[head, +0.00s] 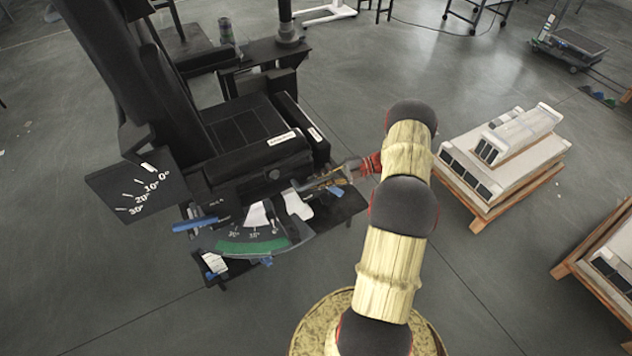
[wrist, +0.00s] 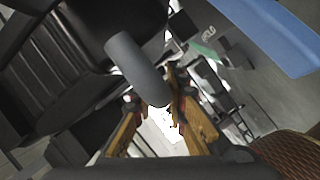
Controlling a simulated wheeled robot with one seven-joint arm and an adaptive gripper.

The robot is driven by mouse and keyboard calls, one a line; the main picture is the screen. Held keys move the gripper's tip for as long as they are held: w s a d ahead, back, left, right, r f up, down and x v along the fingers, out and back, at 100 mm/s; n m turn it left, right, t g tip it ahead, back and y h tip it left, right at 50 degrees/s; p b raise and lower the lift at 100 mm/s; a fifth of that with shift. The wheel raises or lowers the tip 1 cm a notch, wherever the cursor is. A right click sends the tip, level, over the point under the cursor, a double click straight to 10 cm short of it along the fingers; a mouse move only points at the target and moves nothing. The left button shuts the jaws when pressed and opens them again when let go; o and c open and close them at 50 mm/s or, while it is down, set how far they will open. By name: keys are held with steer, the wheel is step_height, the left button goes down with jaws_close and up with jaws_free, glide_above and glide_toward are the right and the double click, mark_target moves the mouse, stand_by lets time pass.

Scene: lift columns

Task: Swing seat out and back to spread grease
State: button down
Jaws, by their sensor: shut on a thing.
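The black seat (head: 255,135) with its tall dark backrest (head: 110,60) stands left of centre in the head view. My gripper (head: 308,184) reaches in from the right to the seat's front right side. In the wrist view my gripper (wrist: 157,103) is shut on a grey rounded handle (wrist: 135,65), whose end lies between the fingers. In the head view the handle is too small and covered to make out. A curved dial with a green band (head: 250,246) sits below the seat. Dark seat parts (wrist: 115,18) fill the wrist view's upper left.
A blue lever (head: 194,224) sticks out left of the dial; a blue bar (wrist: 268,38) shows upper right in the wrist view. A marked angle plate (head: 135,190) stands beside the backrest. Wooden pallets with pale cases (head: 505,150) stand at right. Grey floor is clear at lower left.

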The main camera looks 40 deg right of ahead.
steer(key=shift+d, duration=0.25)
steer(key=c, duration=2)
jaws_free()
steer(key=shift+d, duration=0.15)
steer(key=shift+o, duration=1.2)
steer(key=v, duration=1.1)
steer(key=shift+s+d, duration=0.25)
steer(key=shift+d, duration=0.05)
steer(key=shift+r, duration=0.15)
steer(key=shift+d, duration=0.1)
